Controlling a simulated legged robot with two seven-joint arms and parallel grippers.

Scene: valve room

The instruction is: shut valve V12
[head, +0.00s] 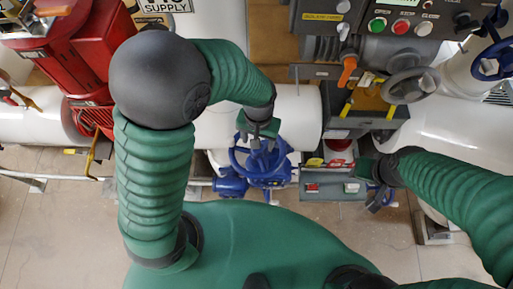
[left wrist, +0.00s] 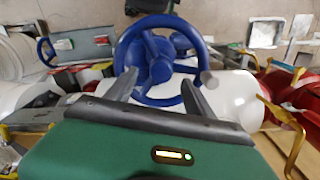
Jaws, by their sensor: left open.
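A blue handwheel (head: 239,163) with spokes sits on a blue valve body on the white pipe, in the middle of the head view. In the left wrist view the blue wheel (left wrist: 160,68) is large and just beyond my fingertips. No V12 tag is readable on it. My left gripper (head: 262,140) is over the wheel's upper part; in the left wrist view its fingers (left wrist: 158,92) are apart, one at each side of the lower rim. I cannot tell whether they touch it. My right gripper (head: 378,197) hangs beside the grey switch box; its jaws are too small to judge.
The grey switch box (head: 333,188) with red and white buttons is right of the valve. A grey handwheel (head: 410,86), an orange lever (head: 347,71) and a control panel (head: 405,20) stand at upper right. Red equipment (head: 85,50) is at upper left. Tiled floor (head: 50,230) is clear at lower left.

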